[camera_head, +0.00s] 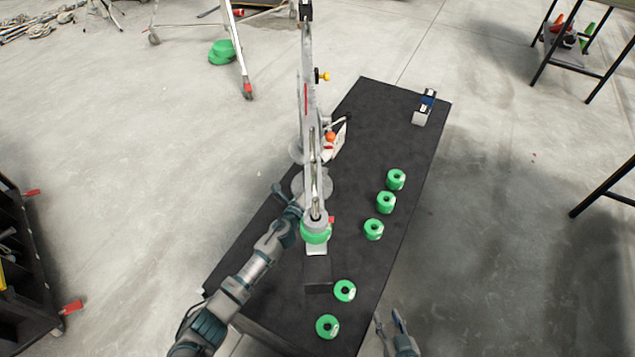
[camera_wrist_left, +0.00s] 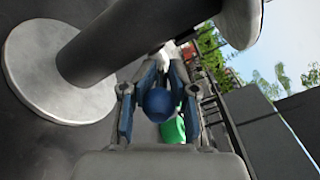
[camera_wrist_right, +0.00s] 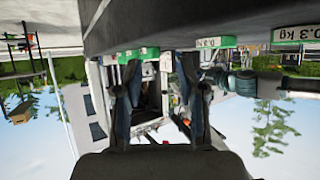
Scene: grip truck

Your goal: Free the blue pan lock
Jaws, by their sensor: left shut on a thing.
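The blue pan lock (camera_wrist_left: 158,104) shows as a round blue knob between the fingers of my left gripper (camera_wrist_left: 155,92) in the left wrist view. My left gripper is shut on it. In the head view my left gripper (camera_head: 290,203) reaches in beside the post of the metal crane arm (camera_head: 310,110), and the knob cannot be made out there. My right gripper (camera_head: 391,322) is beside the right front edge of the black table; its fingers stand apart and empty in the right wrist view (camera_wrist_right: 158,85).
The black table (camera_head: 385,130) carries several green ring weights (camera_head: 373,229) along its right side and a small block-like device (camera_head: 424,107) at the far end. A green weight (camera_head: 316,232) hangs at the crane arm's near end. A tripod leg (camera_head: 240,60) stands behind left.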

